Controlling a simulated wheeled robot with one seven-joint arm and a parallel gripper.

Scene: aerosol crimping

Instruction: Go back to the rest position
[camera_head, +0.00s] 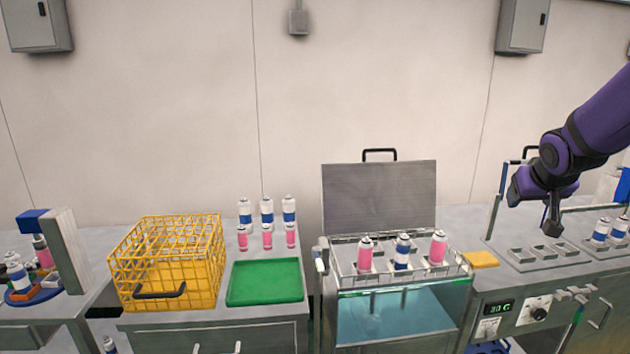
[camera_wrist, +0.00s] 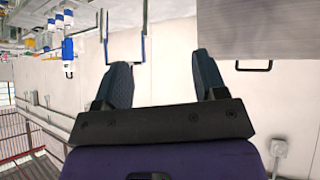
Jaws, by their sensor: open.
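My gripper (camera_head: 553,222) is at the right of the head view, at the end of my purple arm. It hangs above the right-hand machine's panel with its fingers pointing down. In the wrist view my gripper (camera_wrist: 163,80) shows two dark fingers spread apart with nothing between them. It is open and empty, and it touches nothing that I can see.
A water bath (camera_head: 395,312) with an open lid (camera_head: 379,196) holds three cans in its rack. A yellow wire basket (camera_head: 166,262) and a green tray (camera_head: 265,282) are on the left bench. More cans stand behind the tray. A yellow pad (camera_head: 481,259) lies beside the bath.

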